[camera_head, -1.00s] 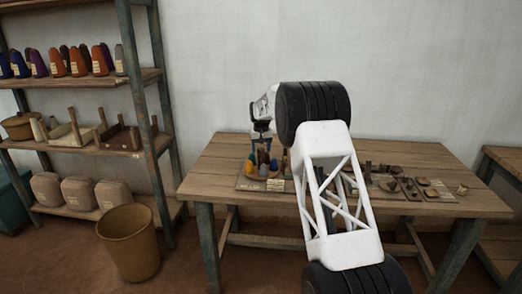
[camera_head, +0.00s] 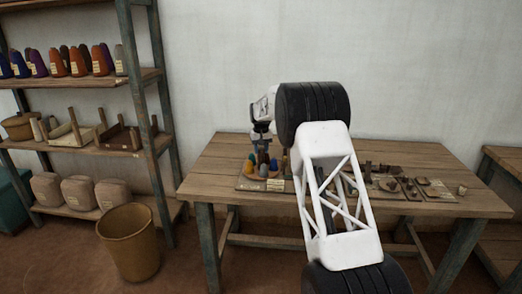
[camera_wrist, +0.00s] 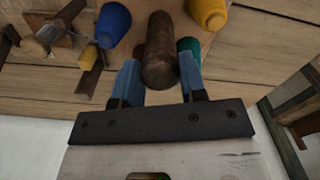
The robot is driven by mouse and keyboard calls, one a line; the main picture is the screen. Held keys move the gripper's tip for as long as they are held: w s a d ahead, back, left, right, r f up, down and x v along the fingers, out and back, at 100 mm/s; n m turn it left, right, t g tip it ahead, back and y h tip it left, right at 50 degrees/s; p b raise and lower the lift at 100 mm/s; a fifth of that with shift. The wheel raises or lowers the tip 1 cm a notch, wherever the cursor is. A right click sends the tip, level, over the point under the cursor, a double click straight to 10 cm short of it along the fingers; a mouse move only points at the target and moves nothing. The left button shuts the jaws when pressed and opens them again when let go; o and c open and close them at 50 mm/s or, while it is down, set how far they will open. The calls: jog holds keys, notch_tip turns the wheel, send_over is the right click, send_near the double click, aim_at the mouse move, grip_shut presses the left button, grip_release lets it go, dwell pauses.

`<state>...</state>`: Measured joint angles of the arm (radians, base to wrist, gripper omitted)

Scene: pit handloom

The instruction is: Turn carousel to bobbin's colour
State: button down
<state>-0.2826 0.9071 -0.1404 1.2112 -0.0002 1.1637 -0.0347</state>
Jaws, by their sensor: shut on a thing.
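My gripper (camera_wrist: 158,85) has its blue fingers on either side of an upright brown wooden peg (camera_wrist: 160,58) and is shut on it. Around the peg are a blue cone (camera_wrist: 113,22), a yellow cone (camera_wrist: 207,12) and a green cone (camera_wrist: 188,47), partly hidden behind the peg and a finger. In the head view the small coloured cones (camera_head: 263,169) stand on a board at the left of the table, with my gripper (camera_head: 262,143) above them. A pale wooden spool-like piece (camera_wrist: 40,35), perhaps the bobbin, lies at the left of the wrist view. Its colour is unclear.
The wooden table (camera_head: 228,160) has more small pieces (camera_head: 395,183) on its right, partly hidden by my arm. A shelf (camera_head: 85,82) with cones and a basket (camera_head: 130,240) stand at the left.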

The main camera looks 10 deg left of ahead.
jog(key=shift+r+n, duration=0.1)
jog(key=shift+n, duration=1.3)
jog(key=n, duration=0.4)
jog(key=shift+n, duration=0.3)
jog(key=n, duration=0.3)
jog(key=shift+n, duration=2)
jog(key=c, duration=0.7)
grip_release()
